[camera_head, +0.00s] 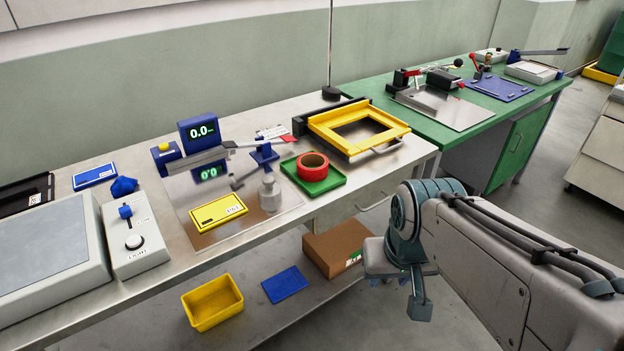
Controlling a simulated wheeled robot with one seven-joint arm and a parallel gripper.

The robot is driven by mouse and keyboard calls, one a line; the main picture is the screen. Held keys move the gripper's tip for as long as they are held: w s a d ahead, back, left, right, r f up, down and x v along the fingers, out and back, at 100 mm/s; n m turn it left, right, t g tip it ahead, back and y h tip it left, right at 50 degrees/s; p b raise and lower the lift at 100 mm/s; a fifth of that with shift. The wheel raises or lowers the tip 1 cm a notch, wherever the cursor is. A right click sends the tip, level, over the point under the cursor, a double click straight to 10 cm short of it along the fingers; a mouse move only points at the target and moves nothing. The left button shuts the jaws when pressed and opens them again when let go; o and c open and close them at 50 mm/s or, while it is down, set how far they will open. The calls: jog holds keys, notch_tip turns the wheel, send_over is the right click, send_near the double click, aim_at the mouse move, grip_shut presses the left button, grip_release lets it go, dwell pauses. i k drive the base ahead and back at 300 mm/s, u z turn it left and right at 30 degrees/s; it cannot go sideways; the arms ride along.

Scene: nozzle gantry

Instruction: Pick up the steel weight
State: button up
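The steel weight (269,194) is a small grey metal cylinder with a narrow knob on top. It stands upright on a shiny metal plate (190,193) on the near bench, right of a yellow label card (218,212) and left of a green tray. My gripper (402,288) hangs in front of the bench's right end, lower in the picture and to the right of the weight. It is well apart from the weight. My own arm partly hides it, so its opening is unclear. Nothing is seen held in it.
Around the weight are a red tape roll (312,166) in a green tray (325,183), a blue clamp (264,153) and a digital gauge (199,131). A yellow frame (397,129) lies further right. Below are a cardboard box (338,244) and yellow bin (212,303).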

aim_at(270, 192)
jog(key=z, duration=0.7)
jog(key=k, duration=0.9)
jog(key=z, duration=0.65)
jog(key=i, duration=1.1)
jog(key=u, duration=0.8)
jog(key=i, duration=0.9)
jog(key=u, duration=1.25)
jog(key=i, duration=0.35)
jog(key=u, duration=0.4)
